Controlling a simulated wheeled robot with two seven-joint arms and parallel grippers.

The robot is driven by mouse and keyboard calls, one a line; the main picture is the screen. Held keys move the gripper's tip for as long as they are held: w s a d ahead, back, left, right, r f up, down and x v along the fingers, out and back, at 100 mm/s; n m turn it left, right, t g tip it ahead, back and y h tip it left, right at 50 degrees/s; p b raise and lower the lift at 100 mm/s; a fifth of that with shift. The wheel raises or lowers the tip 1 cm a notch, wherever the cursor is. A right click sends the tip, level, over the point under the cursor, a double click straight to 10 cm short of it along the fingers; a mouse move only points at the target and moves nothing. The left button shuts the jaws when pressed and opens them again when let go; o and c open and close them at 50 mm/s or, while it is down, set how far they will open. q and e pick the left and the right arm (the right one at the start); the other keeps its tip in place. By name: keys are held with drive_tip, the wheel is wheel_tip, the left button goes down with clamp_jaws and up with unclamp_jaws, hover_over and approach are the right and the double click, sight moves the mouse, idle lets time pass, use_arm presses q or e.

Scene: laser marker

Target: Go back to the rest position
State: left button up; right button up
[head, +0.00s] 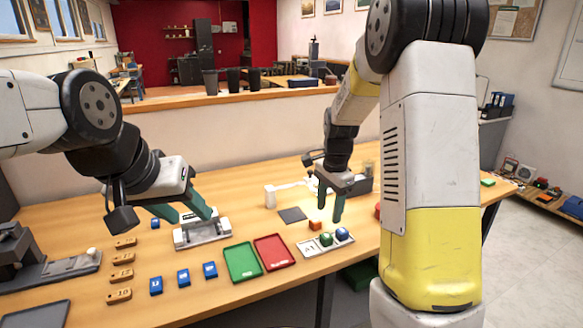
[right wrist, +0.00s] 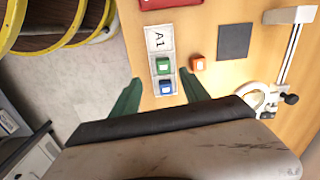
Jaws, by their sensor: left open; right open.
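My left gripper (head: 190,208) is open with green fingers, above the grey metal fixture (head: 203,232) at the left-middle of the table. My right gripper (head: 331,205) is open and points down above the table. A white tray marked A1 (head: 312,250) holds a green cube (head: 326,239) and a blue cube (head: 342,234). In the right wrist view the green cube (right wrist: 163,65) and blue cube (right wrist: 166,86) lie beyond the fingertips (right wrist: 158,92), with nothing between the fingers. An orange cube (head: 315,225) sits beside the tray, on the table.
A green tray (head: 242,262) and a red tray (head: 274,252) lie mid-table. Several blue blocks (head: 183,278) and wooden tags (head: 122,274) lie at left. A dark machine (head: 40,262) stands at far left. A dark square pad (head: 292,214) lies behind the orange cube.

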drive_tip(key=s+a+r+n+t, duration=0.1)
drive_tip(key=s+r+n+t, duration=0.1)
drive_tip(key=s+r+n, duration=0.4)
drive_tip(key=s+a+r+n+t+y, duration=0.1)
drive_tip(key=s+r+n+t, duration=0.2)
drive_tip(key=s+r+n, duration=0.4)
drive_tip(key=s+r, duration=0.3)
drive_tip(key=s, duration=0.6)
drive_tip(key=shift+s+r+t+y, duration=0.15)
drive_tip(key=shift+s+t+y, duration=0.15)
